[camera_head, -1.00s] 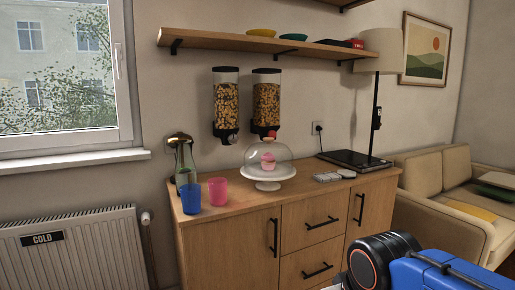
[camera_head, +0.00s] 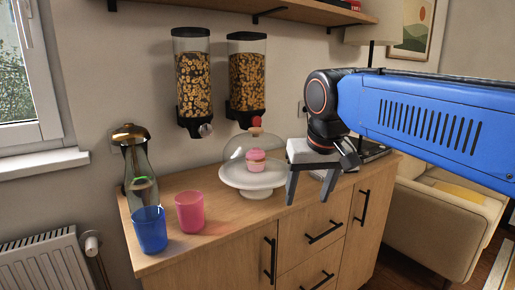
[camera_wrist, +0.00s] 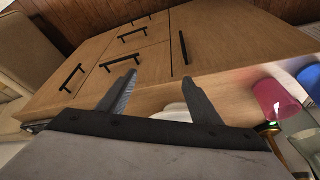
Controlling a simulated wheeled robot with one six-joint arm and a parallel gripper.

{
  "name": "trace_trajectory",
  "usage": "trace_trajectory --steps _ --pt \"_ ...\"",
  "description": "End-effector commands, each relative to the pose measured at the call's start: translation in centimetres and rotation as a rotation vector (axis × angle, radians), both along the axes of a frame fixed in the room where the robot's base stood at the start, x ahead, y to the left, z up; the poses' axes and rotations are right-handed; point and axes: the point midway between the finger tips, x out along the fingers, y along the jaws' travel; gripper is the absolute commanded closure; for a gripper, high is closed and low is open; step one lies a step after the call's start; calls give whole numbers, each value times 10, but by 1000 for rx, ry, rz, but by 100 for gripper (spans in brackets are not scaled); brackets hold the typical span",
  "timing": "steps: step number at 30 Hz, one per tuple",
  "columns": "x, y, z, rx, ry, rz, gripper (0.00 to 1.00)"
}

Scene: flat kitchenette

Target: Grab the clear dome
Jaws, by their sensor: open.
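The clear dome (camera_head: 236,150) stands on a white cake stand (camera_head: 253,181) on the wooden cabinet, with a pink cupcake (camera_head: 255,161) inside it. A red knob (camera_head: 256,121) tops the dome. My gripper (camera_head: 308,203) is open and empty, just right of the dome and stand, with its fingers pointing down near the cabinet's front edge. It appears apart from the dome. In the wrist view, the two spread fingers of my gripper (camera_wrist: 160,90) show, with a white rim of the stand (camera_wrist: 175,112) partly hidden behind the gripper body.
A dark flat appliance (camera_head: 373,150) lies at the right.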

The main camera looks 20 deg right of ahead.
Motion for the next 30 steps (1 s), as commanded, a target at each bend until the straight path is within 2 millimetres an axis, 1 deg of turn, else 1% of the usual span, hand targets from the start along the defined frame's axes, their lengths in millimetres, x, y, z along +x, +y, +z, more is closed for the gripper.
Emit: trace_trajectory --steps 1,6,12,15,18,22,24,27,30 --pt "17 4 23 1 5 -18 41" --pt "62 15 93 3 29 -100 41" --pt "110 31 164 5 49 -208 41" --pt "132 41 195 6 57 -265 41" --pt "152 52 223 7 63 -326 41" --pt "172 66 252 12 70 -400 41" --pt "181 73 263 14 73 -436 41" --pt "189 81 275 18 75 -478 41" --pt "193 86 282 20 77 -505 41"
